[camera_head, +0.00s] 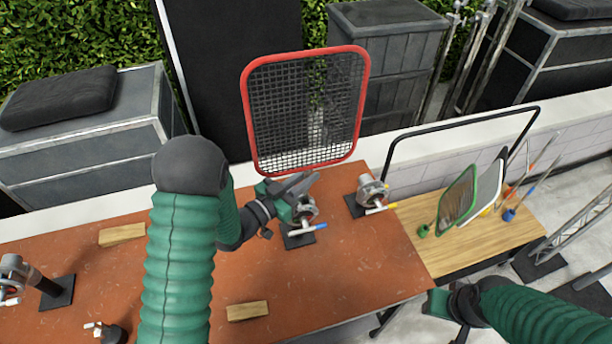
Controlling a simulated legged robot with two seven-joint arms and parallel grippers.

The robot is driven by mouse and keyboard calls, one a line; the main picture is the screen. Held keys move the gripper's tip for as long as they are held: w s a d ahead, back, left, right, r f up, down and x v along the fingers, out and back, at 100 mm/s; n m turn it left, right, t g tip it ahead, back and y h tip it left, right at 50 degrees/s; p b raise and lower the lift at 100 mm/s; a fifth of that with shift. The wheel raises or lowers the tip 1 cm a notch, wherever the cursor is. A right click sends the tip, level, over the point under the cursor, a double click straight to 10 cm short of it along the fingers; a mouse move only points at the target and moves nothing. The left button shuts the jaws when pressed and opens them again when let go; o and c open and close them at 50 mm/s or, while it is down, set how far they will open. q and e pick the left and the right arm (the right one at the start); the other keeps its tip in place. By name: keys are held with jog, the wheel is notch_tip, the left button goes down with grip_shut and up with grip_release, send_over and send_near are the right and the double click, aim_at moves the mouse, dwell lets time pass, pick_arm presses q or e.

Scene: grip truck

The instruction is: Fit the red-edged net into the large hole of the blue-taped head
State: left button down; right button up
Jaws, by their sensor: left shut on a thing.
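The red-edged net (305,110) is a dark mesh in a rounded red frame. It stands nearly upright, tilted slightly, above the back edge of the red-brown table (360,275). My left gripper (290,188) is shut on the net at its lower edge; its jaws hide the grip point. A grip head (304,210) on a black base plate is just below and right of the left gripper, with a blue-ended white handle (320,227). Its holes are hidden or too small to tell. My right gripper (455,303) is low at the right, away from the net; its fingers are unclear.
Another grip head (371,188) stands on the table to the right, and one (18,272) at the far left. Wooden blocks (247,310) lie on the table. A wooden side table (490,235) at the right holds a green-edged net (458,197).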

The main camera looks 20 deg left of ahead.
pick_arm(q)
jog(key=shift+w+d+f+b, duration=0.1)
jog(key=shift+f+b, duration=0.5)
jog(key=shift+f, duration=0.35)
jog(key=shift+w+d+f+b, duration=0.1)
jog(key=shift+f+b, duration=0.5)
jog(key=shift+f, duration=0.3)
jog(key=shift+f, duration=0.2)
jog(key=shift+a+b, duration=0.1)
jog(key=shift+b, duration=0.2)
jog(key=shift+s+a+b, duration=0.2)
jog(key=shift+a+b, duration=0.05)
jog(key=shift+b, duration=0.25)
jog(key=shift+r, duration=0.1)
